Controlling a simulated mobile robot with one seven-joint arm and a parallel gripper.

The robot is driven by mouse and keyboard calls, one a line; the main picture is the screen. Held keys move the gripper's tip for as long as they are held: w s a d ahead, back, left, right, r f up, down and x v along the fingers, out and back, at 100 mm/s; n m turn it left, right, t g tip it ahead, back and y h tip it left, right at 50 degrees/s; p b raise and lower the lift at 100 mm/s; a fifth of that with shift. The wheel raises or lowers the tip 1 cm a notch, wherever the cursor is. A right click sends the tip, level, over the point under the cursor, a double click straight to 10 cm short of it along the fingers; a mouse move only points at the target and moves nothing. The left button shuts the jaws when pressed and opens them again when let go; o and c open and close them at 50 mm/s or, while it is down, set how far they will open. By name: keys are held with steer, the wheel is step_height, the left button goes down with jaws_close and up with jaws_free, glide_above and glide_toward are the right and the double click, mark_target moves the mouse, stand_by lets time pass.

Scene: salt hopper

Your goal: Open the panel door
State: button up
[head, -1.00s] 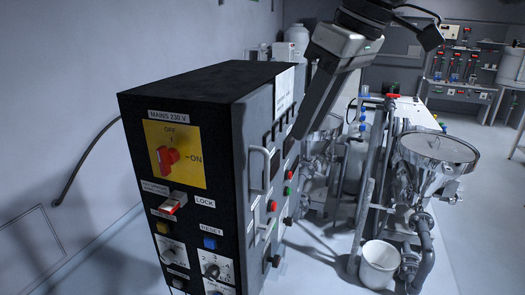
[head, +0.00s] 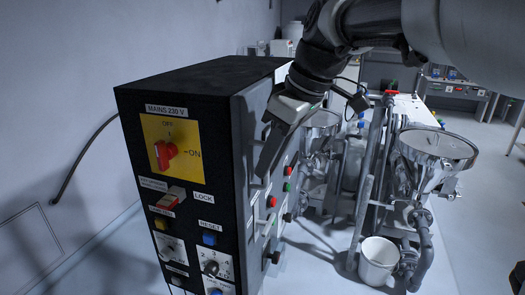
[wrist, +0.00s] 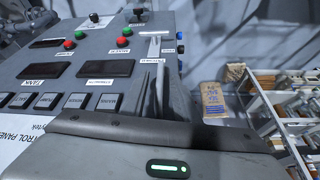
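The control panel (head: 180,92) is a black box with a grey door face (head: 250,110) on its right side. In the wrist view this grey face (wrist: 100,75) carries labels, dark displays and coloured buttons, and a pale handle (wrist: 155,36) stands out near its right edge. In the head view a lower handle (head: 266,224) shows on the face, while the upper handle is mostly hidden by my gripper. My gripper (head: 264,168) points down beside the face at the upper handle. I cannot tell whether its fingers touch the handle or how far apart they are. The door looks shut.
The box's near side has a red mains switch (head: 165,153) on a yellow plate. To the right stand a metal hopper (head: 435,150), pipes and a white bucket (head: 378,262) on the floor. The wrist view shows a sack (wrist: 213,98) and shelving at right.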

steer(key=shift+x, duration=1.5)
steer(key=shift+c, duration=0.4)
steer(key=shift+r, duration=0.1)
jaws_close()
